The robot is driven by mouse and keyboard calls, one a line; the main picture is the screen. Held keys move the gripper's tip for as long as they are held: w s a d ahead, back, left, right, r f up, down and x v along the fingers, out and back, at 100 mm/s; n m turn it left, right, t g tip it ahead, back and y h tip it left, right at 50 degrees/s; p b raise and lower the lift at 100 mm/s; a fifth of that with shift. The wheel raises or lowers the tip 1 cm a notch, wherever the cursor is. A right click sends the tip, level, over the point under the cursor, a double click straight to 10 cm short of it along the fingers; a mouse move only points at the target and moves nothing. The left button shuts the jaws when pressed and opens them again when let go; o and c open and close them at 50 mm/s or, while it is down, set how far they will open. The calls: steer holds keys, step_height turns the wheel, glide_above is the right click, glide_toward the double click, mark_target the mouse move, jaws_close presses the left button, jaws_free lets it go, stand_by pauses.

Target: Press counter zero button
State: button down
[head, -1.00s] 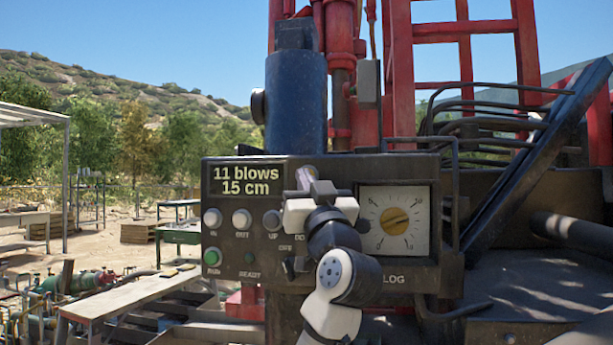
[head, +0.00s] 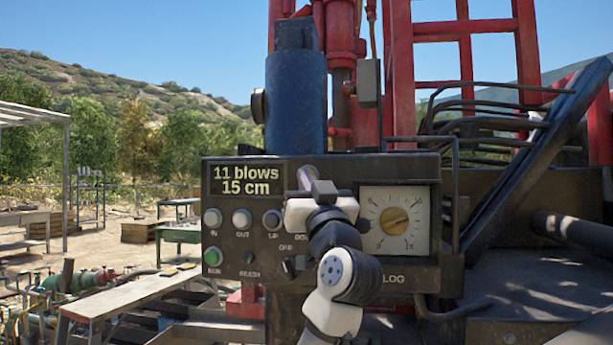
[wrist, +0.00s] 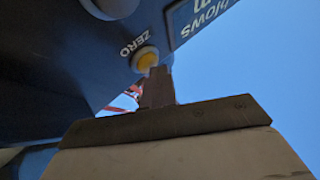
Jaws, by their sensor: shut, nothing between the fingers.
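The counter zero button is a yellow round button (wrist: 146,60) with a ZERO label beside it, on the dark panel in the wrist view. It sits near the lit display. I do not see it in the head view, where my arm covers part of the panel. My gripper (wrist: 157,88) is shut and empty, its narrow fingertips right at the button's edge in the wrist view. I cannot tell whether they touch it. In the head view my gripper (head: 305,177) is in front of the panel, right of the display (head: 248,179), which reads 11 blows, 15 cm.
The control box (head: 345,172) also carries several grey knobs, a green RUN button (head: 213,257) and a dial (head: 394,220). A blue cylinder (head: 296,100) and red rig frame rise behind it. A wooden bench (head: 130,292) stands at lower left.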

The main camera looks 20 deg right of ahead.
steer(key=shift+w+d, duration=0.1)
steer(key=shift+w, duration=0.1)
stand_by(0.4)
steer(key=shift+s, duration=0.1)
steer(key=shift+s+a+b, duration=0.3)
steer(key=shift+s+a, duration=0.2)
steer(key=shift+s, duration=0.2)
steer(key=s+a, duration=0.2)
steer(key=s+b, duration=0.1)
steer(key=s, duration=0.1)
steer(key=shift+s+a, duration=0.1)
steer(key=shift+a, duration=0.3)
stand_by(0.5)
